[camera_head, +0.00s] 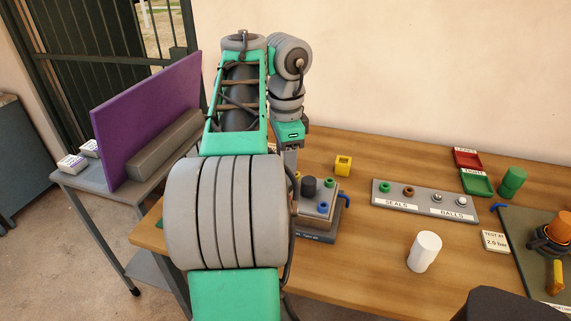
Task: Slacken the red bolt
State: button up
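A grey fixture block (335,212) stands on the wooden table, just right of my large arm link. On its top are a dark cylinder (310,187), a green bolt (327,183), a blue bolt (323,207) and a bit of yellow. I cannot make out the red bolt; the fixture's left side is hidden behind my arm. My gripper (290,163) points down at the fixture's back left, partly hidden by my arm. I cannot tell whether its fingers are apart or touch anything.
A yellow cube (343,165) stands behind the fixture. A tray marked seals and balls (425,205), a white cylinder (424,251), red (467,158) and green (477,182) trays and a green cylinder (512,182) lie right. A purple panel (145,115) stands left.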

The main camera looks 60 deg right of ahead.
grip_shut()
dwell(0.4)
